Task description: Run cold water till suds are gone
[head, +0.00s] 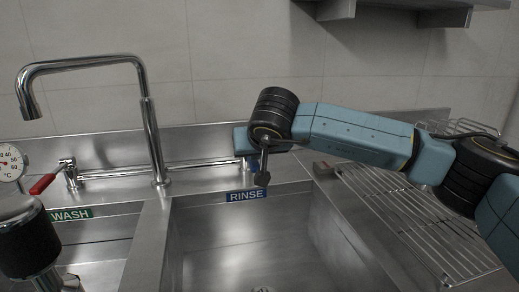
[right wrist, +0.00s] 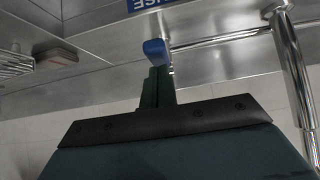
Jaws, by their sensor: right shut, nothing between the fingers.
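The chrome faucet (head: 148,125) stands between the two basins, its spout (head: 28,100) swung to the left; no water stream shows below it. The rinse basin (head: 250,245) is bare metal with no suds visible in the part shown. A blue tap handle (right wrist: 155,50) shows in the right wrist view, right at the fingertips of my right gripper (right wrist: 158,82); I cannot tell if they touch. In the head view my right gripper (head: 262,178) is shut and empty by the back ledge, and the arm hides most of the blue handle. My left gripper is out of view.
A red-handled tap (head: 44,183) and a round thermometer (head: 10,162) are at the left by the wash basin (head: 100,238). A horizontal chrome pipe runs along the back ledge. A wire rack (head: 400,215) lies right of the rinse basin. A black knob-topped fixture (head: 28,240) is front left.

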